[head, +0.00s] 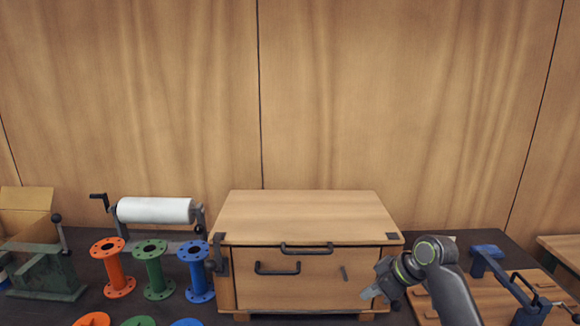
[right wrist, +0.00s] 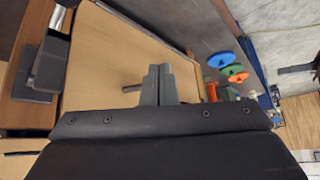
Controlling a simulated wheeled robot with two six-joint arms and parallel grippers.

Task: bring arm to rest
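My right arm (head: 447,285) comes in from the lower right in the head view. Its gripper (head: 370,293) points left, in front of the right part of the wooden chest (head: 305,215). In the right wrist view the two grey fingers of this gripper (right wrist: 158,84) lie side by side, shut, with nothing seen between them. A small dark peg (right wrist: 132,88) on a wooden face shows just left of the fingertips; I cannot tell how near it is. My left gripper is not in view.
Orange (head: 113,268), green (head: 154,270) and blue (head: 197,272) flanged pipes stand left of the chest. Behind them is a white roll (head: 155,210). A green press-like tool (head: 45,270) is at far left, a blue clamp (head: 505,280) at right. Above the chest is free room.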

